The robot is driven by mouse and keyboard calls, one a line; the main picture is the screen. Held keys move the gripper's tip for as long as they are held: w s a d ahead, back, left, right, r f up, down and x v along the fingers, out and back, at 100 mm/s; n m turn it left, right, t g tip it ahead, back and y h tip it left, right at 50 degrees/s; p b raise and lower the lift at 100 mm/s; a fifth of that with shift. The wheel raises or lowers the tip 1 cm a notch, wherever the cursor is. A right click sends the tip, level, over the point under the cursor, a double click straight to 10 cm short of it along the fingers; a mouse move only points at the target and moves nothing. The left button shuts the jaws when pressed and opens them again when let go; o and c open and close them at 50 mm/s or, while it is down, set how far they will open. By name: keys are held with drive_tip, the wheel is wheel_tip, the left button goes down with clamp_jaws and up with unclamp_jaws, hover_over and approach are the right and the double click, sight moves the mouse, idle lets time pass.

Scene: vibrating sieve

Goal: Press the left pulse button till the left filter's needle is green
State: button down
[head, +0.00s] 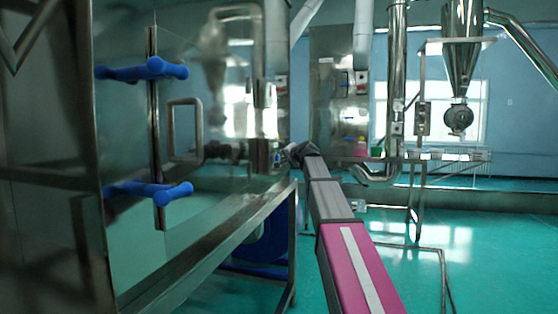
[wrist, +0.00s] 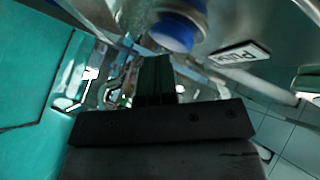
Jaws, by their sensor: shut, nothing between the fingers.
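In the wrist view a round blue button (wrist: 178,32) in a metal collar is at the top centre. A white label (wrist: 240,54), partly readable as "Pul", is to its right. My gripper (wrist: 155,75) is shut and empty, its dark fingers pointing up the picture with their tips just below the button. I cannot tell whether they touch it. In the head view my gripper (head: 290,150) is at the far end of my arm, beside the metal machine, too small there to show its fingers. I cannot make out a filter gauge or needle in either view.
A large metal cabinet (head: 200,215) with blue door handles (head: 145,70) stands close on the left. Metal pipes (head: 397,90) and a hopper (head: 463,45) stand farther back. The green floor (head: 470,240) is mostly open on the right, with a thin metal frame (head: 440,262) on it.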

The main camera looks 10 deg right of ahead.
drive_tip(key=shift+s+d, duration=0.2)
drive_tip(key=shift+d, duration=0.2)
drive_tip(key=shift+d, duration=0.1)
drive_tip(key=d, duration=0.1)
drive_tip(key=s+d, duration=0.1)
drive_tip(key=d, duration=0.1)
drive_tip(key=s+d, duration=0.1)
drive_tip(key=shift+d, duration=0.25)
drive_tip(key=shift+f, duration=0.1)
idle(0.6)
drive_tip(key=s+a+f+n+g+h, duration=0.15)
drive_tip(key=s+f, duration=0.25)
drive_tip(key=f, duration=0.8)
drive_tip(key=s+a+f+n+g, duration=0.1)
drive_tip(key=s+f+g, duration=0.3)
drive_tip(key=f, duration=0.7)
drive_tip(key=s+a+f+n+g+h, duration=0.1)
drive_tip(key=s+f, duration=0.4)
drive_tip(key=f, duration=0.7)
drive_tip(key=s+f+n+g+h, duration=0.1)
drive_tip(key=s+f+g, duration=0.3)
drive_tip(key=s+f, duration=0.8)
drive_tip(key=s+d+f+n+g+h, duration=0.1)
drive_tip(key=s+f+n+g+h, duration=0.1)
drive_tip(key=s+f, duration=1)
drive_tip(key=shift+s+d+f+g, duration=0.3)
drive_tip(key=shift+s+g, duration=0.55)
drive_tip(key=shift+s, duration=0.3)
